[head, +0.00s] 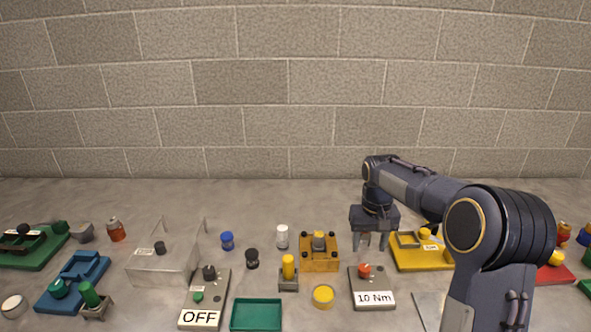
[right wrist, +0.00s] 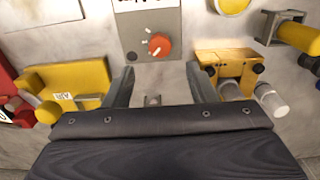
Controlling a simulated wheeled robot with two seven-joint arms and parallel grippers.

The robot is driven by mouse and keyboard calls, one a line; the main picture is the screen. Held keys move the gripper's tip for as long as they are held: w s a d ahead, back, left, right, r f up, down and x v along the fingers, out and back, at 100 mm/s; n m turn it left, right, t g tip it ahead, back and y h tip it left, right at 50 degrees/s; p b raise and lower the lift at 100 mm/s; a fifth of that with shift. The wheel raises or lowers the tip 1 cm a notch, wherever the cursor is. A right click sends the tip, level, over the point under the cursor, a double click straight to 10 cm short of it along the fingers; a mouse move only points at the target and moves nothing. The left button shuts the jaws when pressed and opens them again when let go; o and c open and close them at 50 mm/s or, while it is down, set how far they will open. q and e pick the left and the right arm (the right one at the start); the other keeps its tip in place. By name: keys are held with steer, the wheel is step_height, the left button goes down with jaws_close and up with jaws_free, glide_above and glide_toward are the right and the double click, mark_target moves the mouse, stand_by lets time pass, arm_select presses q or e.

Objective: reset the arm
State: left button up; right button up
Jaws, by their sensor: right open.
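My right arm comes in from the right in the head view and bends down at the middle right. My right gripper (head: 370,243) points down above the table, behind the grey box labelled 10 Nm (head: 374,290) with an orange-red knob (head: 365,270). Its two fingers are apart with nothing between them. In the right wrist view the open right gripper (right wrist: 160,82) shows the grey box (right wrist: 150,25) and its knob (right wrist: 160,46) beyond the fingertips. My left gripper is not in view.
A yellow-brown block with black knobs (head: 319,262) stands left of the gripper, and a yellow fixture (head: 407,256) right of it. A clear box (head: 158,268), an OFF box (head: 203,300) and a green tray (head: 256,316) lie further left. A brick wall (head: 290,90) is behind.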

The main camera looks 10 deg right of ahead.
steer(key=shift+s+r, duration=0.25)
steer(key=shift+r, duration=0.05)
steer(key=s+a+r+t+y, duration=0.2)
steer(key=s+r, duration=0.3)
steer(key=s, duration=0.3)
steer(key=s+a+t, duration=0.1)
steer(key=s+a, duration=0.2)
steer(key=s, duration=0.4)
steer(key=s+a+f+t+y, duration=0.1)
steer(key=s+a, duration=0.2)
steer(key=s, duration=0.4)
steer(key=s+a+f+n+t, duration=0.1)
steer(key=s+a, duration=0.2)
steer(key=s, duration=0.3)
steer(key=shift+s+a+t+y, duration=0.3)
steer(key=shift+s+y, duration=0.1)
